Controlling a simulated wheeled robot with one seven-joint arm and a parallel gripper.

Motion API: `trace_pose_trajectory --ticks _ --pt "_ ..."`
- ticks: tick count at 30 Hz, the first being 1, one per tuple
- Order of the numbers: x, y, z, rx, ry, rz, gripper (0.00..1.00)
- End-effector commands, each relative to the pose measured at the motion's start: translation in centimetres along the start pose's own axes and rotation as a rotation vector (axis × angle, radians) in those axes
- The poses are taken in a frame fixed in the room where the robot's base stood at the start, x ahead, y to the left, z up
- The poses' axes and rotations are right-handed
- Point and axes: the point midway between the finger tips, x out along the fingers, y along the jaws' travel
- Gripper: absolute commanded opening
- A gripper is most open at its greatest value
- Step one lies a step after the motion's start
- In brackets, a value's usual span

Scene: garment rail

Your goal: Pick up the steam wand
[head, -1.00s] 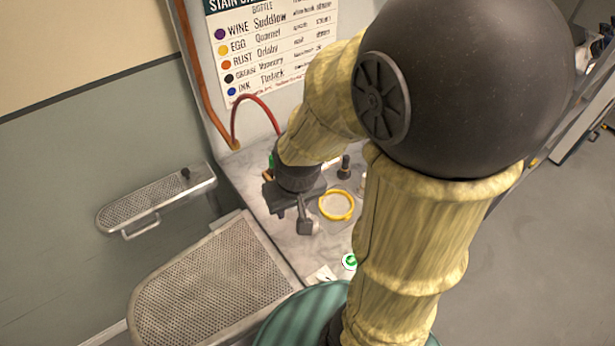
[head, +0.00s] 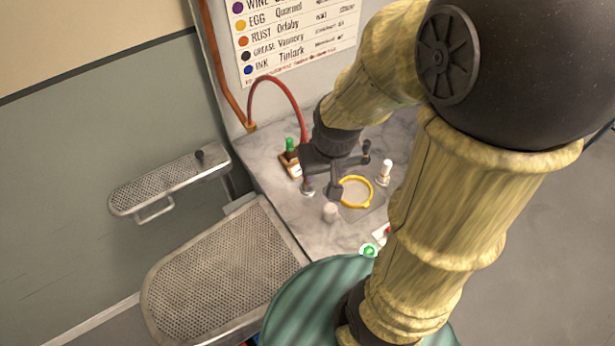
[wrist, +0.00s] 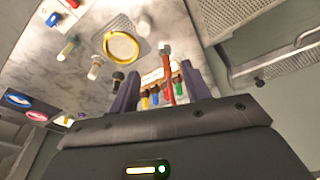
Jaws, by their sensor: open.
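The steam wand shows as a metal tip (wrist: 165,50) on a red hose in the wrist view. In the head view its lower end (head: 308,189) stands at the counter, just left of my gripper (head: 322,182), and the red hose (head: 278,80) arches from the wall down to it. In the wrist view my gripper (wrist: 160,88) is open, its dark fingers apart to left and right, with the red hose in the picture between them. I cannot tell whether the hose is within the jaws' depth. My gripper hides part of the wand in the head view.
A bottle rack (head: 290,163) stands behind the wand. A yellow ring (head: 357,192) lies right of my gripper, with white posts (head: 385,172) (head: 330,212) and a black post (head: 366,150) nearby. Perforated boards (head: 215,270) (head: 165,185) stand left of the marble counter (head: 262,150).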

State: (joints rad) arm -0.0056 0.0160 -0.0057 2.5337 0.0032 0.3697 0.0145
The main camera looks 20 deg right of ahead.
Motion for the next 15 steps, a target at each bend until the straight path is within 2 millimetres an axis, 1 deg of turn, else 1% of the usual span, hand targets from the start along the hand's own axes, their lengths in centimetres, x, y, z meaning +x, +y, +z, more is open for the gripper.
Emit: trace_pose_trajectory --ticks 5,9,12,15 --pt "0.6 0.0 -3.5 0.086 -0.052 0.000 0.48" --pt "1.4 -0.3 -7.4 0.189 -0.115 0.009 0.48" --pt "2.0 -0.5 -10.0 0.262 -0.159 0.021 0.48" --pt "2.5 -0.7 -11.9 0.316 -0.193 0.034 0.48"
